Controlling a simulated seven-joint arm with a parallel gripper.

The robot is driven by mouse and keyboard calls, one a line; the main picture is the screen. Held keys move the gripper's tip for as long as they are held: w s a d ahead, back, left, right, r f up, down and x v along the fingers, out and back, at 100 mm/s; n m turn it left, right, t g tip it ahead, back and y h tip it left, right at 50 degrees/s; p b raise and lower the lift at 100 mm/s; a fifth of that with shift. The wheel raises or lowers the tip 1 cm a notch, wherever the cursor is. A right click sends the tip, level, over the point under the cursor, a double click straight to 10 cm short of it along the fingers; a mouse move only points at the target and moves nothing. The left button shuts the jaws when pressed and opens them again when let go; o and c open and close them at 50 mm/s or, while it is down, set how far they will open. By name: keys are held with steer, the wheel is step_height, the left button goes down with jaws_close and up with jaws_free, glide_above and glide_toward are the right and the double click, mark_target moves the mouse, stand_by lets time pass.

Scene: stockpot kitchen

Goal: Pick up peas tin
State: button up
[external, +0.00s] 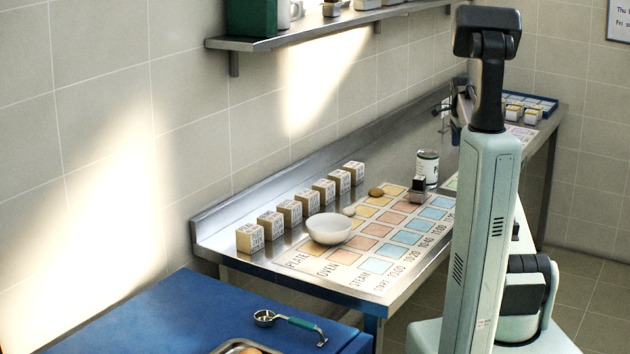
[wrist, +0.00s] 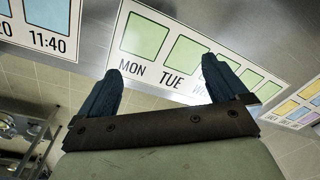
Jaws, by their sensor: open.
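The tin that looks like the peas tin (external: 428,165) stands upright on the steel counter in the external view, toward the back. It is white with a dark green band and dark lettering too small to read fully. I do not see it in the wrist view. My gripper (wrist: 163,85) shows in the wrist view with its two dark blue fingers wide apart and nothing between them. It is over a white board (wrist: 150,50) with green squares marked MON and TUE. In the external view my arm hides much of the area right of the tin.
Close in front of the tin is a small dark-topped metal block (external: 418,190). A brown egg-shaped item (external: 376,192), a white bowl (external: 329,229) and several lettered blocks (external: 271,225) share the counter. A shelf (external: 290,38) hangs above. A blue tray (external: 545,105) stands at back right.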

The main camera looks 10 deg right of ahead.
glide_toward(428, 165)
steer(key=shift+g+y, duration=0.3)
steer(key=w, duration=0.1)
steer(key=w+d+r, duration=0.2)
steer(key=w, duration=0.1)
steer(key=shift+w, duration=0.1)
steer(key=shift+a, duration=0.3)
steer(key=f, duration=1.3)
steer(key=shift+d+f, duration=0.2)
steer(key=shift+f, duration=0.15)
steer(key=shift+c, duration=0.3)
steer(key=c, duration=1.3)
steer(key=shift+o, duration=0.2)
